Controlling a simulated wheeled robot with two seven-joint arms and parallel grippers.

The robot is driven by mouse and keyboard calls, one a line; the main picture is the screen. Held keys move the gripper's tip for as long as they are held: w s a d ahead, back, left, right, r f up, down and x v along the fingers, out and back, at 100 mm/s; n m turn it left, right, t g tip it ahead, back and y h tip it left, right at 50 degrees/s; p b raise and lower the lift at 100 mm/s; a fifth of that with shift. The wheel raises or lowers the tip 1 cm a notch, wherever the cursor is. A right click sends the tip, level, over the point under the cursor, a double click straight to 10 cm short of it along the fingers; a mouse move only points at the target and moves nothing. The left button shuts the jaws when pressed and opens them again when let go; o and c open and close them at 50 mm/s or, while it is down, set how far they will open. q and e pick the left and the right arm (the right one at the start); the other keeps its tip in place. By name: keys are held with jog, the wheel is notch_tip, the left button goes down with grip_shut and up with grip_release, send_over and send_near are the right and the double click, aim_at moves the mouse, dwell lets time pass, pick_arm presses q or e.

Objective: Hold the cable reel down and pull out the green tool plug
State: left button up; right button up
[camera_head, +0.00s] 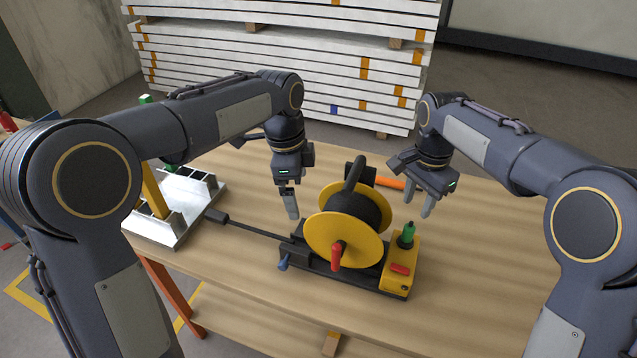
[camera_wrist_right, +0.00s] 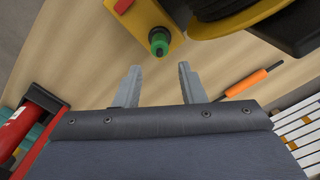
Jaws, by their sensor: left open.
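The cable reel (camera_head: 327,238) has yellow side discs, a black drum with a black handle arched on top, and a red crank knob. It stands on a dark base on the table. The green tool plug (camera_head: 407,236) sits upright in the yellow box at the base's right end; it also shows in the right wrist view (camera_wrist_right: 159,42). My left gripper (camera_head: 291,212) hangs pointing down just left of the reel, open and apart from it. My right gripper (camera_head: 432,206) is open and empty, behind and right of the plug; its fingers also show in the right wrist view (camera_wrist_right: 158,80).
A metal rack (camera_head: 160,228) stands on the left of the wooden table (camera_head: 500,262). A dark cable runs from the reel base towards it. An orange-handled tool (camera_head: 390,183) lies behind the reel. The table's right side is mostly clear. Stacked white boards (camera_head: 300,60) stand beyond.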

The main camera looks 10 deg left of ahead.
pick_arm(q)
jog(key=w+d+f+m+y, duration=0.1)
jog(key=w+d+f+m, duration=0.2)
jog(key=f, duration=0.7)
jog(key=shift+w+d, duration=0.2)
jog(key=shift+d, duration=0.2)
